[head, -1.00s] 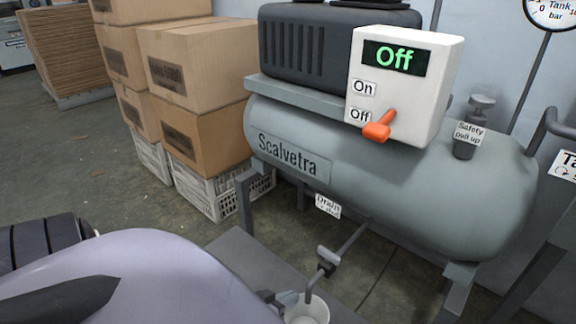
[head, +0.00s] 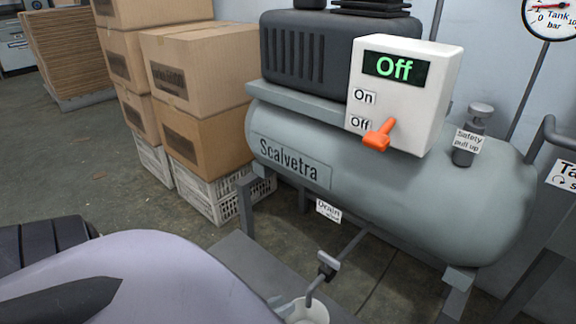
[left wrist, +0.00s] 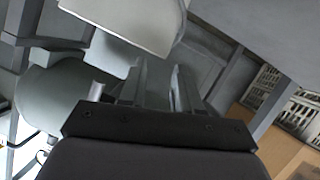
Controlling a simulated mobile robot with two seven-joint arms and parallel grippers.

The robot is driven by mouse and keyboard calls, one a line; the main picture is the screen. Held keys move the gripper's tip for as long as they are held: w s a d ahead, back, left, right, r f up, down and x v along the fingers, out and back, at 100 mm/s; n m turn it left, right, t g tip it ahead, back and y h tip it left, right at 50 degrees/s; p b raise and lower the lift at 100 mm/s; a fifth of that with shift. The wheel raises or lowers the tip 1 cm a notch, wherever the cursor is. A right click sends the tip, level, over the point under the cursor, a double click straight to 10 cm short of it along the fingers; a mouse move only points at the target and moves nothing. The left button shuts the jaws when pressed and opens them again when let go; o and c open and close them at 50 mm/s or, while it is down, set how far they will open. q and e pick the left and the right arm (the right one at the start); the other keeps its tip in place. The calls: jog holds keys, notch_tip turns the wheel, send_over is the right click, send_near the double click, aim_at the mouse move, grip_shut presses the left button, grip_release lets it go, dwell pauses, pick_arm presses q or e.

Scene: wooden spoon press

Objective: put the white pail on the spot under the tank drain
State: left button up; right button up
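The white pail (head: 312,313) is at the bottom edge of the head view, cut off below. The bent end of the drain pipe (head: 310,292) overlaps its mouth in the picture. A small valve handle (head: 328,262) is on the pipe, and a Drain label (head: 328,210) hangs above. My left gripper (head: 286,303) is at the pail's left rim, partly hidden by my arm. In the left wrist view its fingers (left wrist: 158,80) stand apart with a gap between them, and a pale curved surface (left wrist: 130,22), likely the pail, lies beyond the tips. My right gripper is not in view.
The grey-green tank (head: 400,200) stands on legs above the pail. Its white switch box (head: 405,95) reads Off, with an orange lever. Stacked cartons (head: 205,75) on white crates (head: 210,190) stand at the left. Open floor (head: 80,175) lies left of them.

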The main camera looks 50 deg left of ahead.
pick_arm(q)
jog(key=p+v, duration=0.3)
jog(key=v, duration=0.6)
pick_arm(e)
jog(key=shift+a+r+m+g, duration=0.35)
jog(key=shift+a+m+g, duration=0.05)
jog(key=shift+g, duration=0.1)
pick_arm(q)
jog(key=shift+s+a, duration=0.1)
